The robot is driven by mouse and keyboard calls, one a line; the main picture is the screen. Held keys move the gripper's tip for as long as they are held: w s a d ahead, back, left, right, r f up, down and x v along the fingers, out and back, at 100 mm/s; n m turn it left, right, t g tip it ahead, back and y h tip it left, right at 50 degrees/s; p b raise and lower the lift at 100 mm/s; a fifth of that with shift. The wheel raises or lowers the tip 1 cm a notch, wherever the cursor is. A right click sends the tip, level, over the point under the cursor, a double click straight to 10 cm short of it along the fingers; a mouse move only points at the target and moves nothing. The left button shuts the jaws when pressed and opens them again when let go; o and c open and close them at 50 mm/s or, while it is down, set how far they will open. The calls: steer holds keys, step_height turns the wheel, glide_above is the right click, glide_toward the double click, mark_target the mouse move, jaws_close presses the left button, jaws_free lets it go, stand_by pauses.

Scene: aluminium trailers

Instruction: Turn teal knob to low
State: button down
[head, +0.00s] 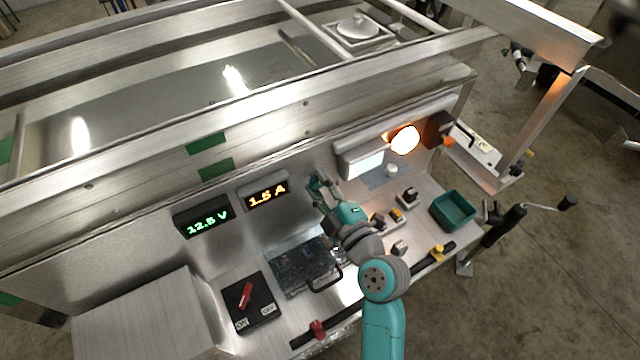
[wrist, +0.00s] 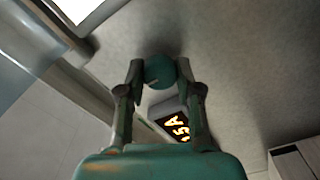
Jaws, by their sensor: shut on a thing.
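The teal knob (wrist: 159,72) sits on the grey wall panel in the wrist view, with a short pale mark on its face. My gripper (wrist: 160,82) is shut on the knob, one finger on each side. In the head view my gripper (head: 318,182) is at the panel, to the right of the amber display, and the knob cannot be made out there. No low label can be read in either view.
A green display (head: 208,217) reads 12.5 V and an amber display (head: 267,195) reads 1.5 A. A lamp (head: 404,140) glows orange. A red lever (head: 245,295) on a black plate, a clear-lidded box (head: 303,266) and a green bin (head: 453,210) stand on the bench.

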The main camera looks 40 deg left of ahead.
steer(key=shift+f, duration=0.15)
steer(key=c, duration=0.8)
jaws_free()
steer(key=v, duration=1.2)
